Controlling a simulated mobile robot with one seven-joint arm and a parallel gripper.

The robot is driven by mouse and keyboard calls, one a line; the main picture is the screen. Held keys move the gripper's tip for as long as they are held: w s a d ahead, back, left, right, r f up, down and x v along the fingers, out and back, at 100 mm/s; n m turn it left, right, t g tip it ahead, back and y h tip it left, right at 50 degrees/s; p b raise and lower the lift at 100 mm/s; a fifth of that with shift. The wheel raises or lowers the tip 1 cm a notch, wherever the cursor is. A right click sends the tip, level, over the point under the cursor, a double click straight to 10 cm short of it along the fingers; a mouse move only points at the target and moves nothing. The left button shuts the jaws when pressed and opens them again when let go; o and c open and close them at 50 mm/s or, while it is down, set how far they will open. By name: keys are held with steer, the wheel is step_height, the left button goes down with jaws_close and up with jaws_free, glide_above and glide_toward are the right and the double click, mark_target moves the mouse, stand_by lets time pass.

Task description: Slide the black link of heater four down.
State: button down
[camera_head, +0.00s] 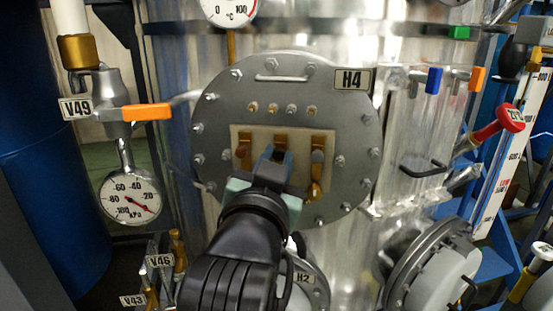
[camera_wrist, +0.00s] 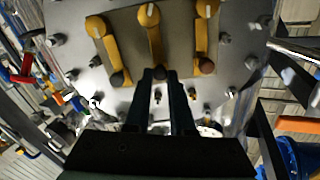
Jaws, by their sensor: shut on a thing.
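The round grey heater plate (camera_head: 222,120) labelled H4 (camera_head: 352,78) carries three upright brass link parts on a beige panel (camera_head: 300,188). The left one (camera_head: 243,150) has a brownish knob and the right one (camera_head: 317,157) a greyish knob. My gripper (camera_head: 275,154) is in front of the middle one and covers most of it. In the wrist view, turned about upside down, my gripper (camera_wrist: 160,74) is shut at the knob end of the middle black link (camera_wrist: 155,58). The knob itself is mostly hidden between the fingers.
An orange-handled valve (camera_head: 147,112) and a pressure gauge (camera_head: 130,197) are left of the plate. A red-handled valve (camera_head: 509,118) is at the right. The lower round flange (camera_head: 432,265) and heater H2 (camera_head: 313,285) sit below, close to my arm.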

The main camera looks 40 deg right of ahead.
steer(key=shift+f, duration=0.1)
steer(key=shift+f+b, duration=1.4)
steer(key=shift+b, duration=0.05)
steer(key=c, duration=0.8)
jaws_free()
steer(key=shift+o, duration=0.2)
